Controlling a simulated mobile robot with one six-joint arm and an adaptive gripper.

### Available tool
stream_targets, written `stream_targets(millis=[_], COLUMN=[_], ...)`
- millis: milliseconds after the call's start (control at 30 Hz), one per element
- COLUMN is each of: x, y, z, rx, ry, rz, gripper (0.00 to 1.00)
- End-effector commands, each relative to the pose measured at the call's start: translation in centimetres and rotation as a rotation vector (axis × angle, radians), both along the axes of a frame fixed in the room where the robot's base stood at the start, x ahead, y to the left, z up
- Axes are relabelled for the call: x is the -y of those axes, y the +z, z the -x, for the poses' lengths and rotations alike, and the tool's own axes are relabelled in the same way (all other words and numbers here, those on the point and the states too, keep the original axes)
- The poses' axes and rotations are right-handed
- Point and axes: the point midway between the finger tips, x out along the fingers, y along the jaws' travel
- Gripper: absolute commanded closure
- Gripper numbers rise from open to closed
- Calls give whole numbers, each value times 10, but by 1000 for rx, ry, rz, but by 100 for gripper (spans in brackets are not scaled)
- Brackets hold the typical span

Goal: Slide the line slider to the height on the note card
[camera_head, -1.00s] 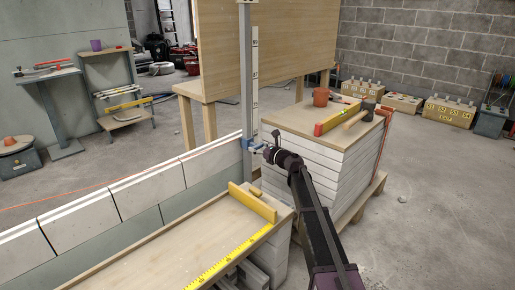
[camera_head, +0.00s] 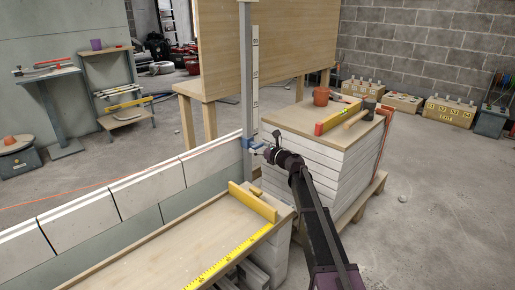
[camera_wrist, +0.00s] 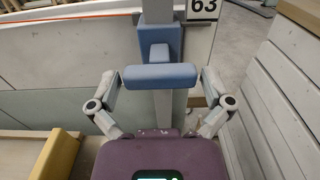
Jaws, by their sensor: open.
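The blue line slider (camera_head: 249,142) sits on a grey upright post (camera_head: 246,70) at the end of the white block wall. In the wrist view the slider's body (camera_wrist: 160,40) is on the post, and its blue handle bar (camera_wrist: 160,77) sticks out towards me. My gripper (camera_head: 263,150) is at the slider. In the wrist view my open gripper (camera_wrist: 160,84) has one finger at each end of the handle bar. I cannot tell whether the fingers touch it. A white scale strip (camera_head: 255,70) runs beside the post; "63" shows near the slider (camera_wrist: 203,6). I cannot make out the note card.
A wooden plank bench (camera_head: 195,240) in front carries a yellow block (camera_head: 252,202) and a yellow tape. To the right, a block stack (camera_head: 310,150) holds an orange pot (camera_head: 321,96), level and hammer. A large wooden board (camera_head: 270,45) stands behind.

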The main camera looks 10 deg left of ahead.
Motion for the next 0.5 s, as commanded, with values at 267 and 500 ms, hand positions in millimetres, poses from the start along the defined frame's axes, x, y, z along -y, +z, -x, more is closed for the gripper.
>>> stream_targets(millis=[267,500], x=[20,50], y=[0,0], z=[17,41], rx=[0,0], ry=[-1,-2], rz=[0,0], gripper=[0,0])
